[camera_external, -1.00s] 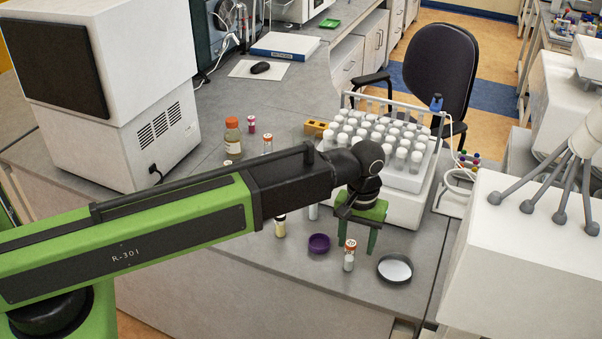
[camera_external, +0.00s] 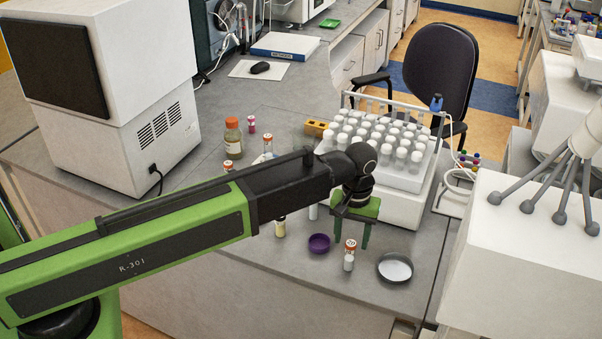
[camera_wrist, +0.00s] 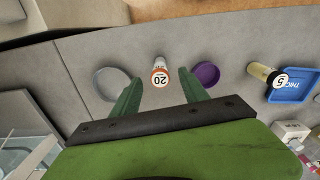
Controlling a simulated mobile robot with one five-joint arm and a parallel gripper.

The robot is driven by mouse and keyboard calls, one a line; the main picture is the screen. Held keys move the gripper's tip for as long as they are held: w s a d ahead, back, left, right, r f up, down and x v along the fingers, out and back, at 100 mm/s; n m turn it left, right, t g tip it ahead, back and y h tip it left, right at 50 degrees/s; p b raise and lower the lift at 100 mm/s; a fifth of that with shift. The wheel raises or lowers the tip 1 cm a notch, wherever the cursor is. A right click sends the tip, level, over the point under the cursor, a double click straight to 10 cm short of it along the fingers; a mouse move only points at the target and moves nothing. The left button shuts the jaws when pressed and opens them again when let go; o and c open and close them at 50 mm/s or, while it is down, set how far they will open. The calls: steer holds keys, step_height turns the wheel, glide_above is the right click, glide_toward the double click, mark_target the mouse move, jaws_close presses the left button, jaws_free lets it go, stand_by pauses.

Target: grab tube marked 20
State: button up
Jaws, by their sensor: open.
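The tube marked 20 (camera_wrist: 160,75) has an orange-rimmed white cap and stands upright on the grey bench. It lies between and beyond my two fingers in the wrist view. In the external view the tube (camera_external: 350,255) stands near the bench's front edge, in front of my gripper (camera_external: 352,225). My gripper (camera_wrist: 160,98) is open and empty, its green fingers apart and pointing toward the tube. I see no contact with the tube.
A purple dish (camera_external: 319,243) and a round dark-rimmed dish (camera_external: 395,268) flank the tube closely. A rack of white-capped tubes (camera_external: 401,172) is behind my gripper.

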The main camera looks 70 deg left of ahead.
mark_target(350, 256)
step_height(350, 256, down, 8)
steer(key=b, duration=0.6)
steer(key=shift+w+a+f+b, duration=0.15)
steer(key=shift+b, duration=0.2)
steer(key=shift+r, duration=0.2)
jaws_close()
